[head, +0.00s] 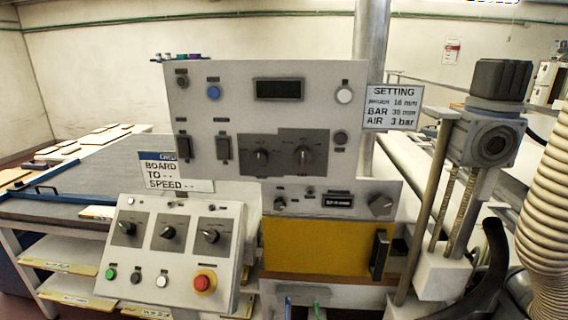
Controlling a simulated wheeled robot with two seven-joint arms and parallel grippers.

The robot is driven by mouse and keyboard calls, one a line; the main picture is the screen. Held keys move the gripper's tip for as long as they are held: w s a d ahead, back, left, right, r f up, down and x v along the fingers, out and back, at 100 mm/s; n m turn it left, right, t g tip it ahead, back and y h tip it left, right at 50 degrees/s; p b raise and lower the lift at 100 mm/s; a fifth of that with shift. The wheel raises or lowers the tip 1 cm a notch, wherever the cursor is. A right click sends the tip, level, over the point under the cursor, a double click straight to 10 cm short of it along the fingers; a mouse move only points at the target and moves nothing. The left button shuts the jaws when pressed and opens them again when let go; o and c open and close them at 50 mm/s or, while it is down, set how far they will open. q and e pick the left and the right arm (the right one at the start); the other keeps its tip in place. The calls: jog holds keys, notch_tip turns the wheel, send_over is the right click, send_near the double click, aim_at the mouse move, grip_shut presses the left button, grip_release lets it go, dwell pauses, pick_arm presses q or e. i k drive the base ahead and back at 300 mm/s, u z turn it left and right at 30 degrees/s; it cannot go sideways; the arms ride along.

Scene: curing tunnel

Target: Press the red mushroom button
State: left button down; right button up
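The red mushroom button (203,282) sits on a yellow ring at the lower right of the tilted light-grey control box (178,262). It is fully visible and nothing covers it. To its left on the same box are a white button (162,282), a black button (135,278) and a green button (110,274). Three black rotary knobs are in a row above them. Neither of my grippers shows in the head view.
A taller grey panel (225,100) with knobs and a display stands behind, above a yellow panel (318,249). A motor column (487,140) and a ribbed hose (549,200) stand at the right. A table (60,211) with shelves is at the left.

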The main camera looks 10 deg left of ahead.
aim_at(201, 282)
jog(key=u, duration=1)
